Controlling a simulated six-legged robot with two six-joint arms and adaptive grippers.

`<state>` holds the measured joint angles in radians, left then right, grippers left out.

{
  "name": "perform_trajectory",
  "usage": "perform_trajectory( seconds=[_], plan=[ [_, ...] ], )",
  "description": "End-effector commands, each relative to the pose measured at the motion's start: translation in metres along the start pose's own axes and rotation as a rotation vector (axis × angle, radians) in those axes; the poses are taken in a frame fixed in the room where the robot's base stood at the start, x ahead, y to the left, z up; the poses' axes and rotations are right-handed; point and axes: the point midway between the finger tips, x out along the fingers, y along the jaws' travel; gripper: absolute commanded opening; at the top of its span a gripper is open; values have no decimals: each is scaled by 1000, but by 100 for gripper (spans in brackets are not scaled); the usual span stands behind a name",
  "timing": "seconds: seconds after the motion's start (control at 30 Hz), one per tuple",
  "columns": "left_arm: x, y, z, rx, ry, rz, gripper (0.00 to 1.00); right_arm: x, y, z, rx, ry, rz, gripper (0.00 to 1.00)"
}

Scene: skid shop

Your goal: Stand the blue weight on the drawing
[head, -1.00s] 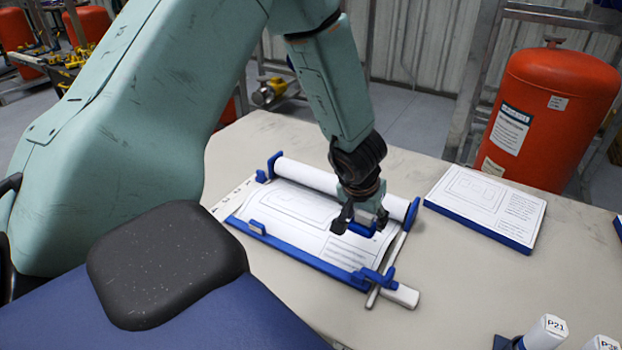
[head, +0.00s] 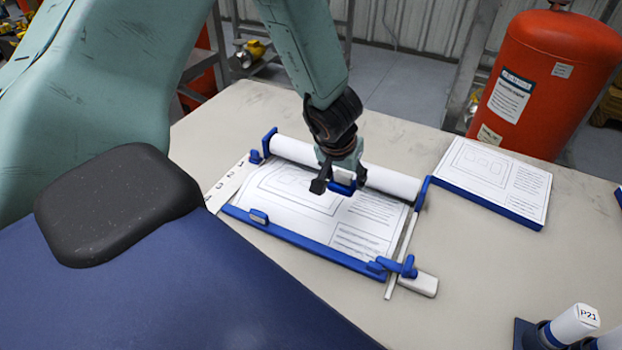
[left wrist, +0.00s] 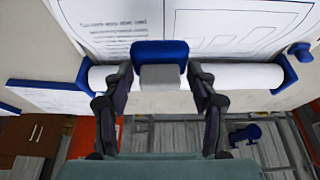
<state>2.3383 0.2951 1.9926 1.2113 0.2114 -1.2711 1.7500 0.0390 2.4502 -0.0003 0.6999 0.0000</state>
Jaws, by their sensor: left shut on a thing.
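My left gripper (head: 336,186) is shut on the blue weight (head: 343,188), near the middle of the white roll's front side. In the left wrist view the blue weight (left wrist: 160,52) with its grey part sits between the two fingers of the gripper (left wrist: 160,76). The drawing (head: 375,215) is a white sheet with line figures and text, lying flat in a blue holder and coming from the roll (head: 395,183). The weight overlaps the sheet in both views; I cannot tell whether it touches it. My right gripper is not in view.
The blue holder (head: 300,243) has raised ends and a clamp at front right. A second sheet on a blue board (head: 495,180) lies to the right. White-capped items (head: 575,323) stand in the front right corner. A red tank (head: 540,75) stands behind the table.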

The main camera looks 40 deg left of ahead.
Motion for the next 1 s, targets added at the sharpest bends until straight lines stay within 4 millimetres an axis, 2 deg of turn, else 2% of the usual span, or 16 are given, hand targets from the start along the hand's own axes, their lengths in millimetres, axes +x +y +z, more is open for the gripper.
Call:
perform_trajectory(
  seconds=[0.27, 0.7, 1.0],
  plan=[
    [4, 3, 3, -7, 2, 2, 3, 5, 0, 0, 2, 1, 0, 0],
    [52, 4, 22, -7, 2, 2, 3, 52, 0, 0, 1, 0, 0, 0],
    [65, 2, 26, -8, 2, 2, 3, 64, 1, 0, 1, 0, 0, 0]
  ],
)
